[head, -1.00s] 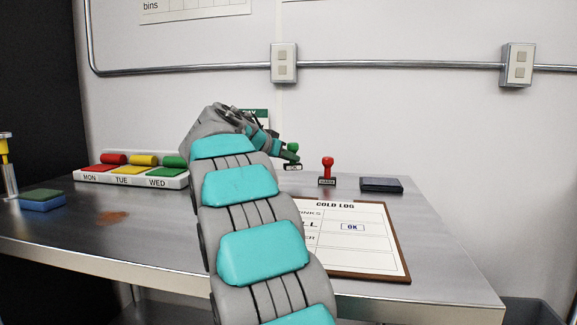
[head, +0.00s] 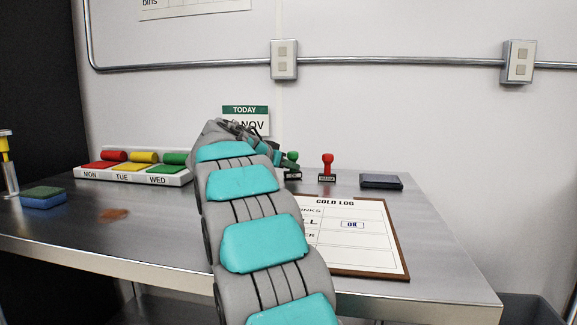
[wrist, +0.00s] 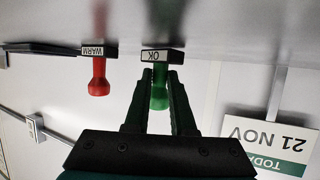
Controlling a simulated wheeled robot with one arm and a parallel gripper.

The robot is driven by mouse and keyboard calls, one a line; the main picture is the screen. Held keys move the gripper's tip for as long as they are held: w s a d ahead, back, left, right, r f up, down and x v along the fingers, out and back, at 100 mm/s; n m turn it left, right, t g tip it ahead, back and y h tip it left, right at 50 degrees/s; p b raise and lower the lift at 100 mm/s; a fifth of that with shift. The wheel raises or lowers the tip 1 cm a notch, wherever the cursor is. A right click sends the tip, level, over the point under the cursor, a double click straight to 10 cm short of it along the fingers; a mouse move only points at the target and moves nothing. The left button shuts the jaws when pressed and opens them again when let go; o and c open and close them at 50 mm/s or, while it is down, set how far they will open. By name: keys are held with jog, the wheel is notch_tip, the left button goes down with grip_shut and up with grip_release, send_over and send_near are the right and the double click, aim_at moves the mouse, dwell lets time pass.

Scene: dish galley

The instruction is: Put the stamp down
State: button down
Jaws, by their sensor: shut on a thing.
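The OK stamp (wrist: 159,94) has a green handle and a dark block marked OK. My gripper (wrist: 160,77) is shut on its handle in the wrist view, which shows the scene upside down. In the head view the green stamp (head: 292,158) is upright at the far end of my arm, left of the red stamp, its block at about table level. I cannot tell whether it touches the steel table (head: 155,240) or hangs just above it. My arm partly hides the gripper in the head view.
The red WARM stamp (head: 327,167) stands close by on the right. A dark ink pad (head: 381,181) lies further right. The cold log clipboard (head: 380,235), bearing an OK mark, lies in front. Coloured day pads (head: 120,177), a sponge (head: 43,197) and a date card (head: 247,111) are leftward.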

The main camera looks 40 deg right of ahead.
jog(key=shift+f, duration=0.15)
jog(key=c, duration=0.8)
grip_release()
jog(key=shift+o, duration=0.2)
jog(key=shift+r, duration=0.25)
jog(key=b+v, duration=0.1)
jog(key=v, duration=1.1)
jog(key=shift+f+b, duration=0.1)
jog(key=shift+b, duration=0.3)
